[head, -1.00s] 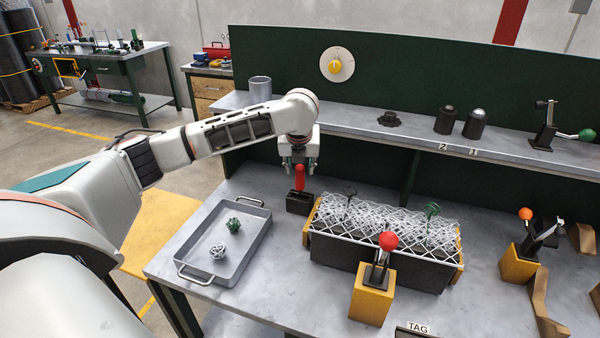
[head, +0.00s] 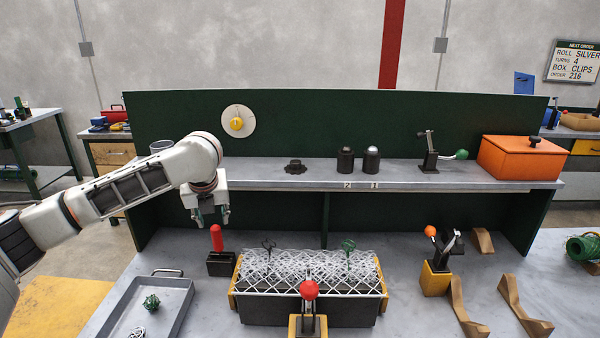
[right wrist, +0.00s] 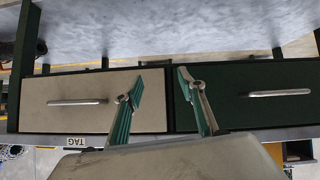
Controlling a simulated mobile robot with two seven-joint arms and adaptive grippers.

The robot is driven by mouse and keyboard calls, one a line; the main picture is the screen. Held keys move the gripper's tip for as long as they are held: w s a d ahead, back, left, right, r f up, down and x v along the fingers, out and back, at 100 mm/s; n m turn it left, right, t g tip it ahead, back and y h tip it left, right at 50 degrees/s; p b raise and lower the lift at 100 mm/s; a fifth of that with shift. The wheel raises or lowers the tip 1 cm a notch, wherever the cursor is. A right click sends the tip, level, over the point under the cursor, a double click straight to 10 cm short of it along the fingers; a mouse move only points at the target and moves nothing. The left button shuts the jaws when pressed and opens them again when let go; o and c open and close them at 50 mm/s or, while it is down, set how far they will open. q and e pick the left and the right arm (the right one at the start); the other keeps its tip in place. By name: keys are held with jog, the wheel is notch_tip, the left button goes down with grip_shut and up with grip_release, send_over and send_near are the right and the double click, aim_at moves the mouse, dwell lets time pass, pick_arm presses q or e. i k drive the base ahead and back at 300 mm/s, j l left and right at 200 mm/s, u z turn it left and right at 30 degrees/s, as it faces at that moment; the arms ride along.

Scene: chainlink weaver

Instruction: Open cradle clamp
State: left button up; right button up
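A toggle clamp with a red ball (head: 309,290) on a yellow block stands in front of the wire mesh on its black bed (head: 300,311). Another clamp with an orange ball (head: 430,231) and dark lever stands on a yellow block (head: 435,281) beside wooden cradle pieces (head: 466,308). I cannot tell from the labels which is the cradle clamp. My left gripper (head: 211,219) is open, fingers apart, just above a red-handled tool (head: 216,238) standing in a black holder (head: 221,264). My right gripper (right wrist: 160,80) is open and empty, facing the bench's drawer fronts.
A grey tray (head: 183,284) holds a green and a silver wire ball. The shelf (head: 262,173) carries dark cylinders, a green-knobbed clamp (head: 431,158) and an orange box (head: 520,158). A green wire coil (head: 583,248) lies far right. Bench space between mesh and orange-ball clamp is clear.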

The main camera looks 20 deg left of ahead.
aim_at(309, 290)
jog(key=k, duration=1)
